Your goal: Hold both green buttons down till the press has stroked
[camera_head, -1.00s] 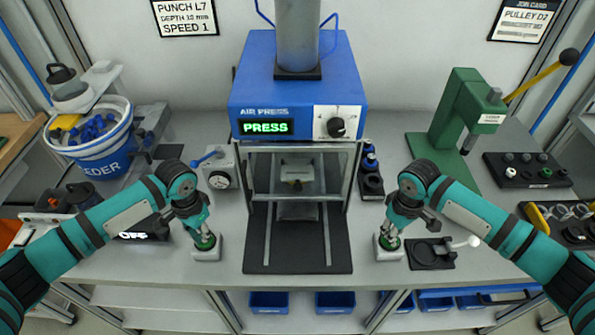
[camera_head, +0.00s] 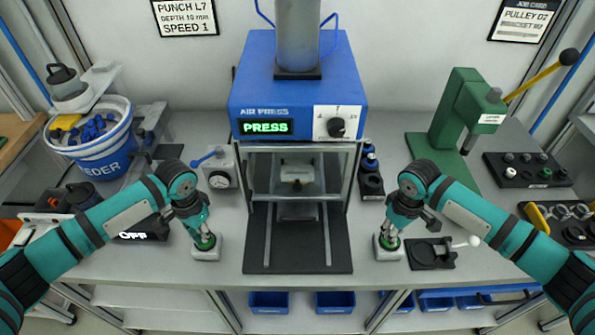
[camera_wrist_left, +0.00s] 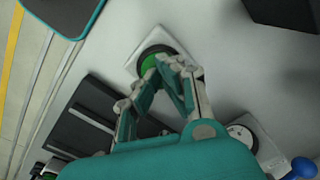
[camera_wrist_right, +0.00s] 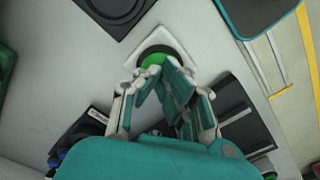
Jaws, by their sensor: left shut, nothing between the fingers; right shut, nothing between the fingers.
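The blue air press (camera_head: 297,85) stands at the back middle, and its green display (camera_head: 265,127) reads PRESS. Its ram area (camera_head: 297,180) shows behind the clear guard. The left green button (camera_wrist_left: 150,62) sits on a white box (camera_head: 206,254). My left gripper (camera_head: 205,240) is shut and empty, fingertips down on that button. The right green button (camera_wrist_right: 153,60) sits on a similar white box (camera_head: 387,254). My right gripper (camera_head: 389,241) is shut and empty, fingertips down on it. The fingers hide part of each button, so how deep each is pressed cannot be told.
A black mat with rails (camera_head: 297,250) lies between the arms. A gauge box (camera_head: 219,172) is behind my left gripper. A black fixture with a white-knobbed lever (camera_head: 432,253) is right of the right button. A green arbor press (camera_head: 462,110) stands at the back right.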

